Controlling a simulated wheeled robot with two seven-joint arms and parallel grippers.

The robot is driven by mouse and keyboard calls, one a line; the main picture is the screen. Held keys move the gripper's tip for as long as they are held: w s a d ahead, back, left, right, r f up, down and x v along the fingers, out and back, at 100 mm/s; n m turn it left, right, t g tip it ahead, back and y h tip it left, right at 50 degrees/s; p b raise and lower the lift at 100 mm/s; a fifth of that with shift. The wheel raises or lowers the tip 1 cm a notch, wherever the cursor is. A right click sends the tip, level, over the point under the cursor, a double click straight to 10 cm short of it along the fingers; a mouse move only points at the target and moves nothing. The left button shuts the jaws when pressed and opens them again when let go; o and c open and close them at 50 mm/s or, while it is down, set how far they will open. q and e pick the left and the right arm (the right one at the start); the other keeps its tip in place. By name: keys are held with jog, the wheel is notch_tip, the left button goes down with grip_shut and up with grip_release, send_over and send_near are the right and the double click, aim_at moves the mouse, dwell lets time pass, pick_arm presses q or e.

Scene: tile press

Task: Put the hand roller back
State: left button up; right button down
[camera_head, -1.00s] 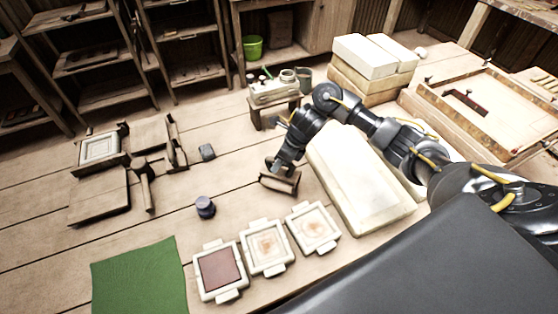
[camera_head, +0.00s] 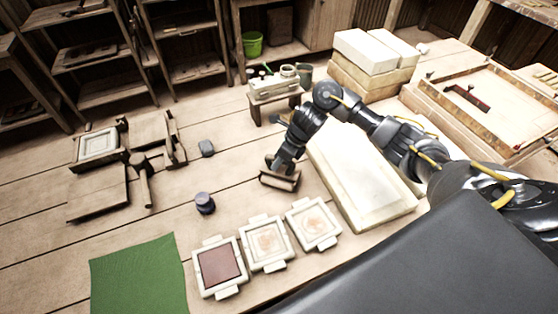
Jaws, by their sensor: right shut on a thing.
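My right gripper (camera_head: 279,167) is in the middle of the table and is shut on the hand roller. The gripper hides most of the roller, and its handle is hard to make out. Just under the fingers is a small brown wooden holder (camera_head: 279,182) with low raised ends. The roller is right at this holder. I cannot tell whether it rests in it or hangs just above it. My left gripper is not in view.
A large pale slab (camera_head: 365,185) lies just right of the gripper. Three framed tile moulds (camera_head: 267,242) and a dark round pot (camera_head: 204,203) are in front. A wooden press (camera_head: 100,147), a grey block (camera_head: 206,148) and a green cloth (camera_head: 138,275) are left. A small rack (camera_head: 273,87) stands behind.

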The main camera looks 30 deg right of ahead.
jog(key=shift+f+b, duration=0.45)
dwell(0.5)
jog(key=c, duration=1.2)
grip_release()
jog(key=shift+c, duration=0.2)
jog(key=v, duration=1.1)
jog(key=shift+f, duration=0.1)
